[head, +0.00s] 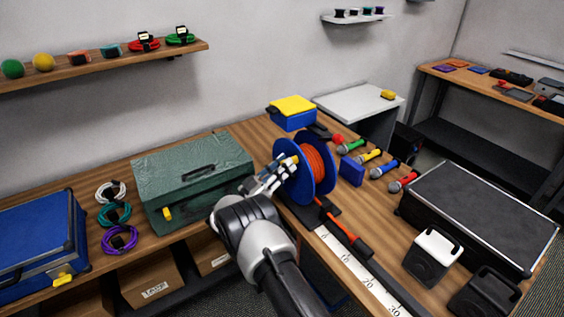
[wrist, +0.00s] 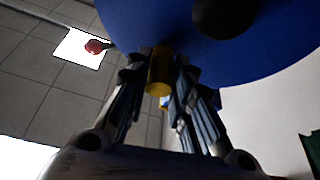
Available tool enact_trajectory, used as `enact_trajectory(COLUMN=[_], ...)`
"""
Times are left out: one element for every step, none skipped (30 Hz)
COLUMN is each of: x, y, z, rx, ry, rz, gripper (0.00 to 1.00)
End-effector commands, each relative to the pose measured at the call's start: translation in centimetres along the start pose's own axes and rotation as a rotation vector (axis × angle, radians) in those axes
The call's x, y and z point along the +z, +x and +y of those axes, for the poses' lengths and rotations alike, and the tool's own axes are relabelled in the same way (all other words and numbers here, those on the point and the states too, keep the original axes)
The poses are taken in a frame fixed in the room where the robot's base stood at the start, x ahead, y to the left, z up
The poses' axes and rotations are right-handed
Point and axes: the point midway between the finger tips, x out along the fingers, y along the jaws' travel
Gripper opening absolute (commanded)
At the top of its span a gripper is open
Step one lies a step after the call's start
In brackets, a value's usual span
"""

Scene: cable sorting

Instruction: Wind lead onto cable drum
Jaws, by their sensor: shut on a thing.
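The cable drum (head: 292,185) has blue flanges and stands on the wooden bench. Orange lead (head: 315,165) is wound between its flanges. A free length of orange lead (head: 338,227) hangs from the drum's lower front to a dark end piece on the bench. My gripper (head: 287,170) is at the drum's left face, shut on the yellow crank handle (head: 296,159). In the wrist view the handle (wrist: 159,75) sits between my fingers, with the blue flange (wrist: 200,50) just beyond. My fingers partly hide the drum's near face.
A green case (head: 192,175) stands left of my gripper. Microphones (head: 370,157) and a small blue block (head: 351,171) lie right of the drum. A black flight case (head: 480,215) and speakers (head: 432,257) stand at right. A scale strip (head: 358,272) runs along the front.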

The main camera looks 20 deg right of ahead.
Motion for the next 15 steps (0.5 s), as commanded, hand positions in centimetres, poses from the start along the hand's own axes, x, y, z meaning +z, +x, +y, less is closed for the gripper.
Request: enact_trajectory(x=[-0.14,-0.12,-0.09,-0.07,-0.06,-0.05,-0.04,-0.03,-0.02,-0.02,-0.01,-0.01,0.0,0.0,0.0], y=[0.02,0.01,-0.01,-0.01,-0.02,-0.03,-0.03,-0.04,-0.04,-0.04,-0.04,-0.05,-0.05,-0.05,-0.05], z=[0.03,0.05,0.07,0.08,0.09,0.09,0.09,0.09,0.08,0.08,0.08,0.08,0.08,0.08,0.08], rx=[0.001,0.003,0.004,0.004,0.005,0.005,0.005,0.005,0.005,0.004,0.004,0.004,0.004,0.004,0.004], ry=[0.009,0.012,0.015,0.017,0.018,0.018,0.019,0.019,0.018,0.018,0.018,0.017,0.017,0.017,0.017], rz=[0.002,0.002,0.002,0.002,0.002,0.002,0.002,0.002,0.002,0.002,0.002,0.002,0.002,0.002,0.002], gripper=[0.0,0.0,0.0,0.0,0.0,0.0,0.0,0.0,0.0,0.0,0.0,0.0,0.0,0.0,0.22])
